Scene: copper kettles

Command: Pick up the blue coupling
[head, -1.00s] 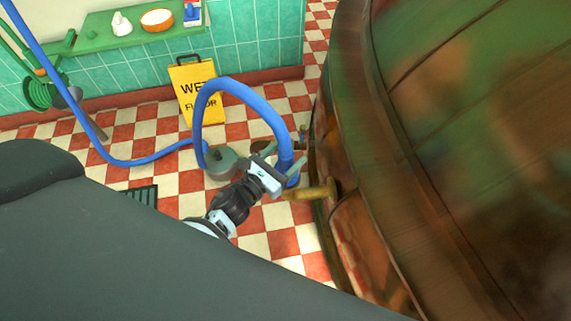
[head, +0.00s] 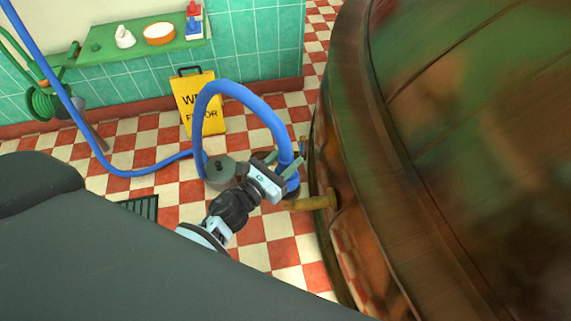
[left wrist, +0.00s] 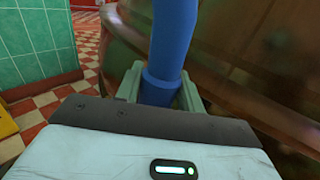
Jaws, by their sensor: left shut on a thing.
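The blue coupling (left wrist: 158,88) is the thicker blue collar at the end of the blue hose (head: 240,92). In the left wrist view it stands between the two pale green fingers of my left gripper (left wrist: 160,92). My left gripper (head: 282,172) is shut on the coupling in the head view, close to the copper kettle's side. The coupling is mostly hidden there behind the gripper, at the hose's lower right end. My right gripper is in neither view.
The big copper kettle (head: 470,150) fills the right side. A brass pipe stub (head: 315,202) sticks out of it just below my left gripper. A grey-green lidded pot (head: 219,170) and a yellow wet floor sign (head: 200,104) stand behind. A floor grate (head: 142,206) lies left.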

